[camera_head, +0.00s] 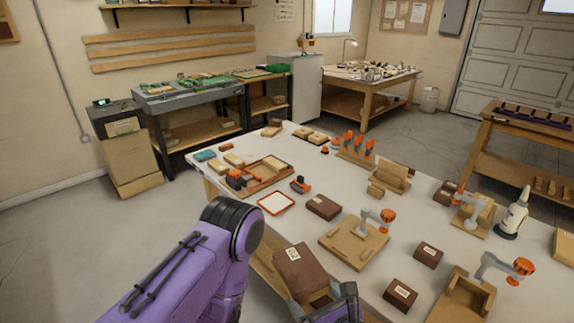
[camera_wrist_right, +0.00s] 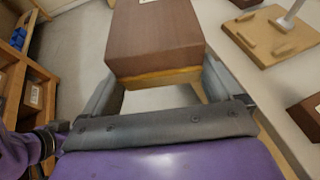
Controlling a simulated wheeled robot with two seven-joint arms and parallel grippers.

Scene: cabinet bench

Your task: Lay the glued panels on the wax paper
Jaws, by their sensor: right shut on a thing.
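My right gripper (camera_head: 335,303) is shut on a dark brown panel block (camera_head: 300,268) with a pale label on top. The wrist view shows this block (camera_wrist_right: 155,38) between the fingers (camera_wrist_right: 158,85), with a tan layer along its lower edge. The block is held at the near edge of the white bench, and it looks raised above the top. A white sheet with a red border (camera_head: 275,203), perhaps the wax paper, lies flat and bare on the bench, beyond the block. A purple arm of mine fills the lower left; no left gripper shows.
The white bench top (camera_head: 325,175) holds a wooden clamp jig (camera_head: 352,245), a second jig (camera_head: 460,297), several brown labelled blocks (camera_head: 323,207), a red-edged tray (camera_head: 268,172) and a glue bottle (camera_head: 513,215). The block beyond the sheet's right side stands close to it.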

